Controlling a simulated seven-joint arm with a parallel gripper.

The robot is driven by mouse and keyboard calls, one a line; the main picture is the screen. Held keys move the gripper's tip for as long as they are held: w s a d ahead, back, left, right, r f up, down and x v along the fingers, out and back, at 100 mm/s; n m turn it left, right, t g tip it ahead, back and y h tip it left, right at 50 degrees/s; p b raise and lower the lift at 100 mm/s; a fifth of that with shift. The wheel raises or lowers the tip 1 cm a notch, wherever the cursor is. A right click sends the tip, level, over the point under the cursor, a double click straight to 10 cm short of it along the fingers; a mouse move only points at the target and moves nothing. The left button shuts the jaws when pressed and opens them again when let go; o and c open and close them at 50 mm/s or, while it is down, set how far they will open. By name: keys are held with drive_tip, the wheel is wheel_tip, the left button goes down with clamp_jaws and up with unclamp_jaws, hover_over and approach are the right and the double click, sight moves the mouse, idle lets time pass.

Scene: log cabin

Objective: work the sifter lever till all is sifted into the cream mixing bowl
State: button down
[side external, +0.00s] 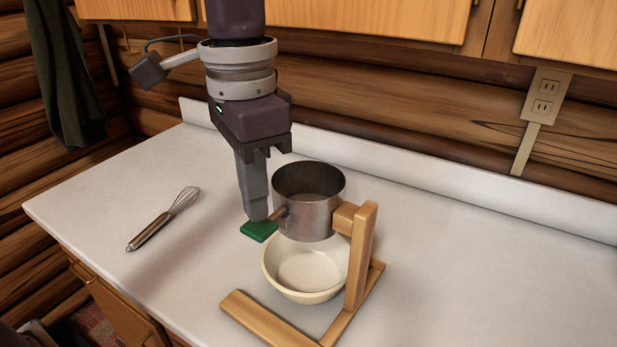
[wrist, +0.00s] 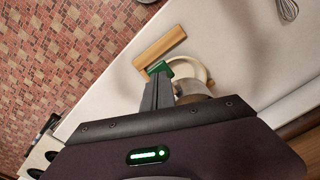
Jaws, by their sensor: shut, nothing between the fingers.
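The metal sifter (side external: 308,218) is a grey open-topped cylinder held on a wooden stand (side external: 360,262). Its lever ends in a green paddle (side external: 258,231) on the sifter's left side; the paddle also shows in the wrist view (wrist: 158,67). The cream mixing bowl (side external: 274,276) sits on the counter directly below the sifter. I cannot tell how much is in the sifter or bowl. My gripper (side external: 257,217) points down, shut and empty, with its fingertips at the top of the green paddle, touching or very nearly so.
A whisk (side external: 165,217) lies on the white counter (side external: 150,290) to the left, apart from my gripper. The stand's wooden foot (side external: 268,322) reaches toward the front left. A log wall with an outlet (side external: 546,96) is behind. The counter's right side is clear.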

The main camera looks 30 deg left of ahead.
sight(258, 226)
drive_tip(key=shift+f, duration=0.65)
idle(1.0)
drive_tip(key=shift+f, duration=1)
drive_tip(key=shift+r, duration=1)
idle(0.4)
